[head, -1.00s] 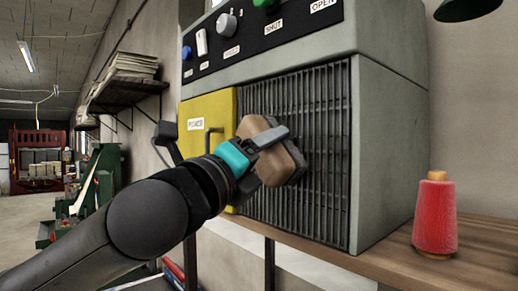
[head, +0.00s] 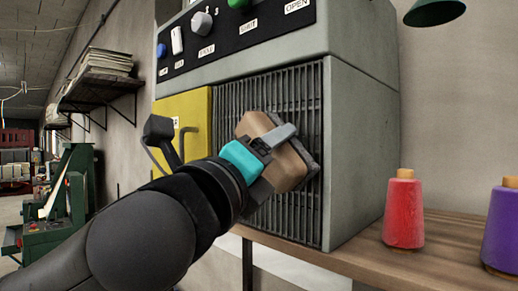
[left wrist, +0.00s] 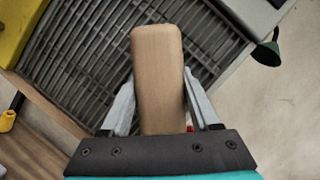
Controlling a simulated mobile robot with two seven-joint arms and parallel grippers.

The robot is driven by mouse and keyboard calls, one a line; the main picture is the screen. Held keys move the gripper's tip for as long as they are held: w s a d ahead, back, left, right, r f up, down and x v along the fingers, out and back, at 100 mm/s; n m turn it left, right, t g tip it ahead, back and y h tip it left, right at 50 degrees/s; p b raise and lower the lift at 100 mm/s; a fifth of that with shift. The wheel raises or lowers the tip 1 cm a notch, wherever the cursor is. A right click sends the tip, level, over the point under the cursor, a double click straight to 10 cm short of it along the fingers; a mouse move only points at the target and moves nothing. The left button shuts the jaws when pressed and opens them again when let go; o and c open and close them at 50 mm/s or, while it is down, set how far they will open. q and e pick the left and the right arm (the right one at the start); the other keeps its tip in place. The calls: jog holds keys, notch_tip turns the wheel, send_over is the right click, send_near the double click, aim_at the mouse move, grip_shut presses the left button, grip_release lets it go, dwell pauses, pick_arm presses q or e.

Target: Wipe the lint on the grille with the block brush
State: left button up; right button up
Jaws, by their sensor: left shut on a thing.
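The block brush (head: 262,130) has a tan wooden block and a dark bristle side that faces the grille. My left gripper (head: 284,134) is shut on it. In the left wrist view the block (left wrist: 158,75) stands between the two fingers of the left gripper (left wrist: 160,100). The grille (head: 300,100) is a dark panel of vertical slats on the front of a grey machine. The brush is at the grille's middle to right part; I cannot tell whether the bristles touch it. I make out no lint, and the brush and arm hide part of the grille. My right gripper is not in view.
The grey machine (head: 360,130) stands on a wooden shelf (head: 350,258). A yellow panel (head: 200,108) with a handle is left of the grille. A red spool (head: 404,212) and a purple spool (head: 502,230) stand to the right. A green lamp (head: 435,12) hangs above.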

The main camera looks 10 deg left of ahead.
pick_arm(q)
jog(key=shift+s+d, duration=0.2)
jog(key=shift+d, duration=0.05)
jog(key=shift+s+a, duration=0.35)
jog(key=shift+s, duration=0.05)
jog(key=s+a+b, duration=0.1)
jog(key=s, duration=0.1)
jog(key=s+a+b, duration=0.1)
jog(key=s+a, duration=0.1)
jog(key=shift+b, duration=0.4)
jog(key=shift+w, duration=0.1)
